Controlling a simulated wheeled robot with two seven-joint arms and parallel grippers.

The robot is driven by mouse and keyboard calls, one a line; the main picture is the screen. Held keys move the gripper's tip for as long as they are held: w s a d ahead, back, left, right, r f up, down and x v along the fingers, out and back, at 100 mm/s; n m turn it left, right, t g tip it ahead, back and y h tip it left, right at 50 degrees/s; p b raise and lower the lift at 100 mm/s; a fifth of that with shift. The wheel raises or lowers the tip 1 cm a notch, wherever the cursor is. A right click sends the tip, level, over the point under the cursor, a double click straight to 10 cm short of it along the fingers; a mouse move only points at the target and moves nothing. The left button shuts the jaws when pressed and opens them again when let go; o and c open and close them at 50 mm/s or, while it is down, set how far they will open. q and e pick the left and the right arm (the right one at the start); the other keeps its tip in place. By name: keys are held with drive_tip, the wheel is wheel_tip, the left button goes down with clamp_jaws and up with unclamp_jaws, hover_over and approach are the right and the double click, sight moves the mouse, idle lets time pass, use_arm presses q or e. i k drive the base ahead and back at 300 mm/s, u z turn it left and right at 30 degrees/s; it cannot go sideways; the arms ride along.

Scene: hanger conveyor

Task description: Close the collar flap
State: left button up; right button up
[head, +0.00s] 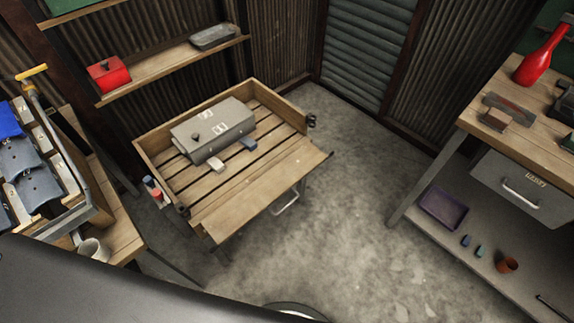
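A wooden pallet collar (192,113) stands around a slatted deck at the left of centre in the head view. Its front flap (265,188) is a wide plain board, folded down and outward, so the front side of the collar is open. Dark metal fittings show at the collar's front right end (311,121) and front left end (182,211). A grey metal box (215,129) lies inside, towards the back, with small light and dark blocks in front of it. Neither of my grippers is in view.
Grey concrete floor (355,225) is free between the collar and the right workbench (480,140). A left bench holds a rack of blue and grey pieces (38,185) and a mug (94,249). A wall shelf (170,73) hangs behind the collar.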

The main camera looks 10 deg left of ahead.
sight(230, 218)
drive_tip(key=k, duration=1.35)
drive_tip(key=z, duration=0.65)
drive_tip(key=i, duration=1.2)
drive_tip(key=u, duration=0.05)
